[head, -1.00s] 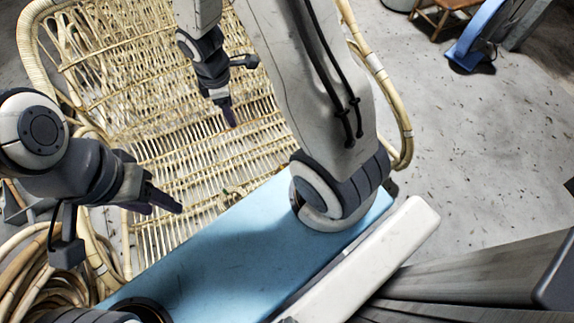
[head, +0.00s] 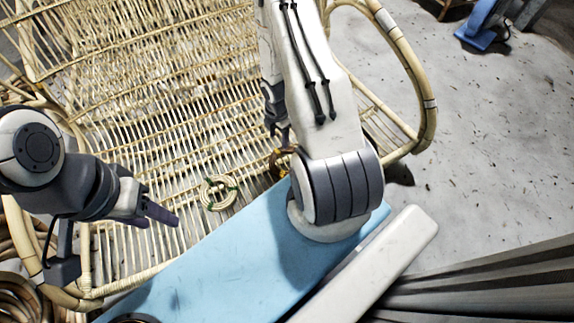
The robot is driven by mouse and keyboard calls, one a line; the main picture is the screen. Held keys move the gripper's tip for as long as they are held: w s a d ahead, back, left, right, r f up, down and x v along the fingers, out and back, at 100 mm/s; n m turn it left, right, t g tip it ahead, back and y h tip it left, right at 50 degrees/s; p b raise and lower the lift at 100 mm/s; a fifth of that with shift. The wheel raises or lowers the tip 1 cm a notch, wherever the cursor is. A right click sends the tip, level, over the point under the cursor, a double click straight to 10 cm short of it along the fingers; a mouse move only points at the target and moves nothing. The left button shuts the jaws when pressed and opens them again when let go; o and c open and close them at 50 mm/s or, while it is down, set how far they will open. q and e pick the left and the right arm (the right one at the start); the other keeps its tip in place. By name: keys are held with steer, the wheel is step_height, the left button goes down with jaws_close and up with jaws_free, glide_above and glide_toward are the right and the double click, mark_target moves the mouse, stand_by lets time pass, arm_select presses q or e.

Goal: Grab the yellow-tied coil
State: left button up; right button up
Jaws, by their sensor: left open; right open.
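A small pale rattan coil (head: 209,195) with green-looking ties lies on the rattan seat, near the blue panel of my body. A second, darker coil (head: 277,162) lies to its right, partly hidden behind my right arm; a yellowish-brown tint shows on it, but its tie is not clear. My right gripper (head: 277,131) is open and points down just above this second coil in the picture, apart from it as far as I can tell. My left gripper (head: 162,212) is open and empty, to the left of the green-tied coil.
The rattan chair (head: 150,110) fills the left and middle, with a curved armrest (head: 423,100) on the right. Larger rattan bundles (head: 18,295) lie at the lower left. A blue object (head: 478,36) stands far right. Grey floor (head: 490,140) is open at the right.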

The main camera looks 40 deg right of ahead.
mark_target(277, 151)
step_height(277, 151, down, 3)
steer(key=shift+f+b, duration=0.2)
steer(key=shift+b, duration=0.95)
steer(key=f+b, duration=0.4)
steer(key=f, duration=0.1)
steer(key=shift+w+a+f, duration=0.1)
steer(key=shift+w+a, duration=0.1)
steer(key=shift+w, duration=0.05)
arm_select(q)
step_height(277, 151, down, 8)
steer(key=shift+r, duration=0.2)
arm_select(e)
jaws_close()
